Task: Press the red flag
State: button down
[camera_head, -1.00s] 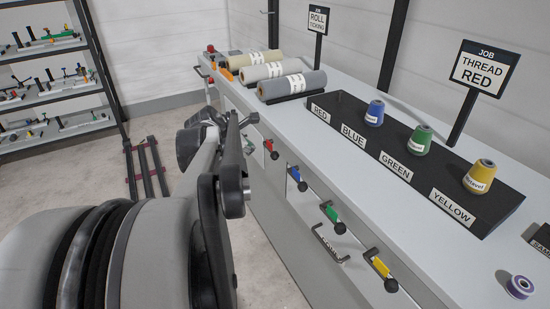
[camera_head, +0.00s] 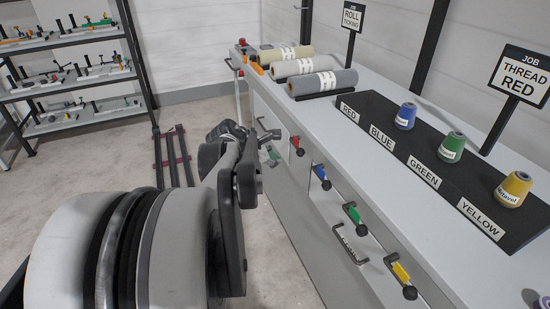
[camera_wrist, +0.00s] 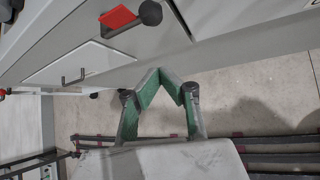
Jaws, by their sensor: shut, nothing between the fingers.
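The red flag (camera_head: 295,141) is a small red tab on a lever with a black knob, on the grey front of the long bench. It is the farthest in a row of coloured flags. In the wrist view the red flag (camera_wrist: 118,19) is at the top, left of its black knob. My gripper (camera_head: 272,150) is just left of the red flag in the head view. In the wrist view my gripper (camera_wrist: 172,76) has its green-padded fingers drawn together in a peak, empty, below the flag in the picture and apart from it.
Blue (camera_head: 319,171), green (camera_head: 353,213) and yellow (camera_head: 401,272) flags stick out along the bench front, nearer the camera. A drawer handle (camera_head: 349,244) juts out below them. Thread cones stand in a black rack (camera_head: 385,150) on top. Open floor (camera_head: 285,235) lies beside the bench.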

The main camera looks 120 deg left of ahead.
aim_at(298, 144)
jog(key=x, duration=0.7)
jog(key=shift+w+a+r+b, duration=0.1)
jog(key=shift+w+r+b, duration=0.1)
jog(key=shift+w+r, duration=0.3)
jog(key=shift+w+a+r+b, duration=0.1)
jog(key=shift+w+r+b, duration=0.1)
jog(key=shift+r, duration=0.5)
jog(key=shift+w+r+b, duration=0.15)
jog(key=shift+w+r, duration=0.2)
jog(key=shift+r, duration=0.2)
jog(key=shift+w, duration=0.1)
